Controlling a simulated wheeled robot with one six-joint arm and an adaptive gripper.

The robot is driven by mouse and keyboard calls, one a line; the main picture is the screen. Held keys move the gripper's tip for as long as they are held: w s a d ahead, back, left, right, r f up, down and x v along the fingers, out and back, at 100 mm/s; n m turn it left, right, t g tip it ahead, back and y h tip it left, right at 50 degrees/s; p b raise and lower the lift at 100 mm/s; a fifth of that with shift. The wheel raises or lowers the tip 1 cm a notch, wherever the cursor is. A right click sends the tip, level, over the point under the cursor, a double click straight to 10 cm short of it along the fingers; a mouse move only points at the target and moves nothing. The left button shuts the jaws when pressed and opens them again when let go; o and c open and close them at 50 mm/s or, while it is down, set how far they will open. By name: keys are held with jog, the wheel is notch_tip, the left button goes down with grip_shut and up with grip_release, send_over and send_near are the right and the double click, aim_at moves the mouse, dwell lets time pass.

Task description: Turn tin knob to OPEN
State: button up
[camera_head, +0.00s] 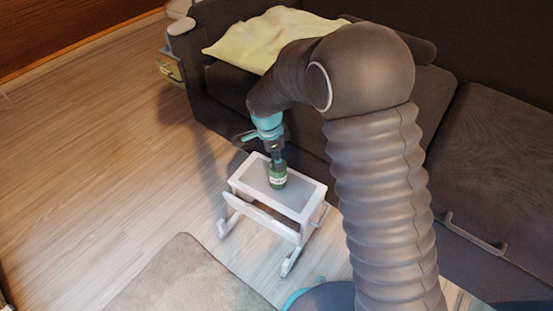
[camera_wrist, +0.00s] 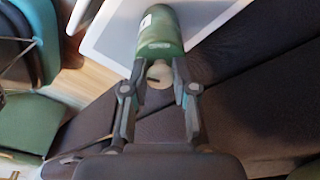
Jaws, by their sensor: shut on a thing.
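The green tin (camera_head: 278,180) stands upright on the small white table, with a pale label on its side. In the wrist view the tin (camera_wrist: 160,35) points away from me, and its pale round knob (camera_wrist: 158,72) with a dark mark faces me. My gripper (camera_head: 276,157) comes down from above onto the top of the tin. In the wrist view my gripper (camera_wrist: 160,78) has one finger on each side of the knob and is shut on it. No OPEN lettering can be read, so the knob's setting cannot be told.
The white table (camera_head: 312,206) has a grey top, clear around the tin. A dark sofa (camera_head: 222,84) with a yellow blanket (camera_head: 262,42) stands close behind it. A beige rug (camera_head: 180,275) lies in front. Wooden floor at left is free.

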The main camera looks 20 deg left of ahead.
jog(key=m+g+b, duration=0.1)
jog(key=m, duration=0.5)
jog(key=shift+f+m+b, duration=0.15)
jog(key=shift+m+b, duration=0.15)
jog(key=m+g, duration=0.1)
jog(key=m, duration=0.6)
jog(key=shift+s, duration=0.1)
jog(key=o, duration=0.9)
jog(key=shift+o, duration=0.3)
notch_tip(320, 180, up, 12)
jog(key=w+a, duration=0.1)
jog(key=shift+w+a, duration=0.15)
jog(key=shift+a, duration=0.05)
